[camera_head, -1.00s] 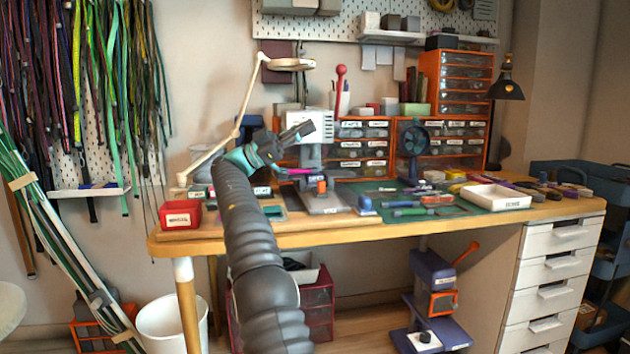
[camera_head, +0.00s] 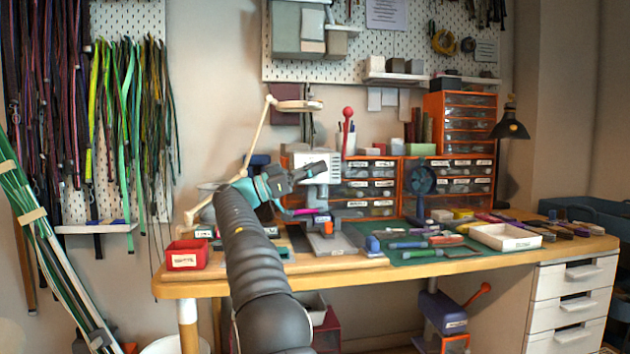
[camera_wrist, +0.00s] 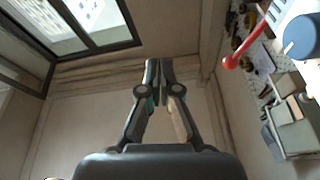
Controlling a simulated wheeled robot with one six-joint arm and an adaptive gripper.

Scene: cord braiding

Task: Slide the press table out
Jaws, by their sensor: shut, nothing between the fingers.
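The press (camera_head: 312,160) is a white upright machine near the middle of the bench, with a red ball-ended lever (camera_head: 347,118). A grey plate (camera_head: 335,244), seemingly the press table, lies low at its front. A small orange-marked block and a magenta strip are above the plate. My gripper (camera_head: 312,170) is shut and empty. It overlaps the press head in the head view, well above the plate; whether it touches cannot be told. In the wrist view my shut fingers (camera_wrist: 160,70) point at bare wall and ceiling, and the red lever (camera_wrist: 245,48) is at upper right.
A red bin (camera_head: 187,256) stands at the bench's left end. A green mat (camera_head: 420,262) with several tools and a white tray (camera_head: 505,237) are to the right. A small dark fan (camera_head: 420,182) and orange drawer units are behind. A jointed lamp arm rises behind my arm.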

